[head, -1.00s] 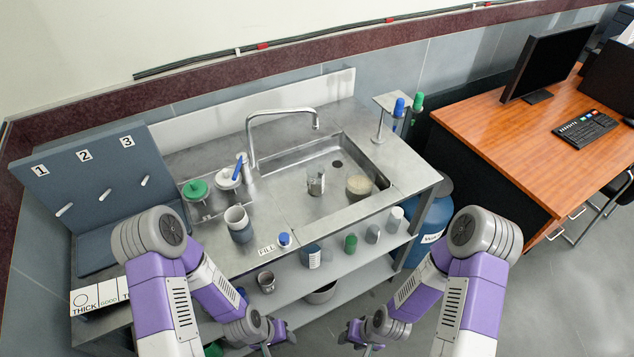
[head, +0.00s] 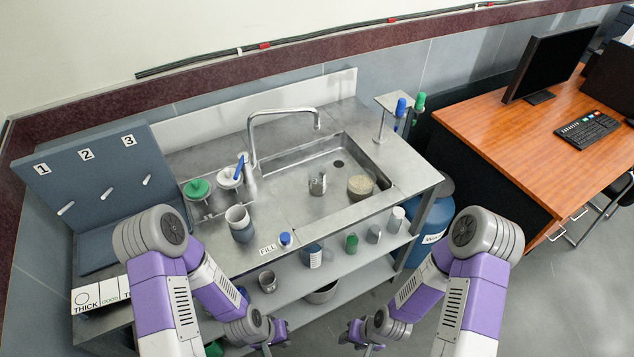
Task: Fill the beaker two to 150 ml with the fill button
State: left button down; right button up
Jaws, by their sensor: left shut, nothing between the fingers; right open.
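The blue fill button (head: 285,238) sits on the counter's front edge beside a FILL label (head: 267,249). A small shiny vessel (head: 318,185) stands in the sink (head: 298,168) under the tap (head: 283,112). A grey and white cup (head: 240,223) stands on the counter left of the button. No vessel shows a readable number, so I cannot tell which is beaker two; no fill level is readable. My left gripper (head: 268,341) is low at the bottom edge, shut and empty, in front of the counter. My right gripper (head: 362,343) is open and empty, right of it, away from everything.
A round tan item (head: 360,186) is in the sink's right end. Green-lidded (head: 198,189) and white-lidded (head: 228,177) jars stand behind the cup. A board numbered 1 to 3 (head: 100,190) stands left. Bottles and vessels fill the lower shelf (head: 335,270). A desk (head: 520,130) is right.

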aim_at(284, 238)
jog(key=z, duration=1.95)
jog(key=i, duration=1)
jog(key=u, duration=2.45)
